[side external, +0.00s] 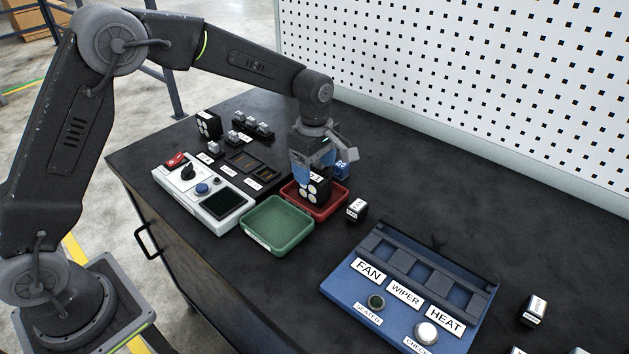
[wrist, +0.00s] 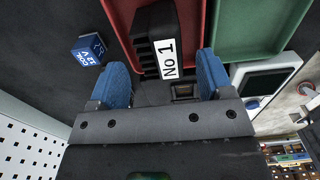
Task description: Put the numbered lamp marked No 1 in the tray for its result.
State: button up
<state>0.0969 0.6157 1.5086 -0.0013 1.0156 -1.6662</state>
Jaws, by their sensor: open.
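The No 1 lamp (side external: 318,190), a black block with pale round lenses, is at the red tray (side external: 338,204) in the side view. In the wrist view the lamp (wrist: 146,40) bears a white "No 1" label and overlaps the red tray (wrist: 118,14); I cannot tell whether it rests fully on the tray floor. My gripper (side external: 314,178) is just above it with blue fingers open. In the wrist view the fingers (wrist: 163,78) stand either side of the lamp's near end, with gaps. The green tray (side external: 278,226) is empty, beside the red one.
A white test unit (side external: 205,197) with a dark screen stands left of the trays. Several small blocks and another lamp (side external: 208,124) sit behind it. A blue block (side external: 341,169), a small labelled block (side external: 356,209) and a blue FAN/WIPER/HEAT panel (side external: 405,290) lie to the right.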

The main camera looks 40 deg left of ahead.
aim_at(314, 174)
notch_tip(314, 174, up, 6)
jog(key=shift+r, duration=0.2)
jog(key=shift+s+r, duration=0.2)
jog(key=shift+r, duration=0.1)
jog(key=s+a+r+m+t, duration=0.2)
jog(key=s+r+m, duration=0.35)
jog(key=s, duration=0.45)
jog(key=s+a+r+m+t, duration=0.2)
jog(key=s+r+m, duration=0.3)
jog(key=s+m, duration=0.3)
jog(key=s+f+m+t, duration=0.1)
jog(key=s+f+m, duration=0.2)
jog(key=s, duration=0.7)
jog(key=shift+a+m+t, duration=0.3)
jog(key=shift+a+m, duration=0.05)
jog(key=shift+m, duration=0.4)
jog(key=shift+f, duration=0.1)
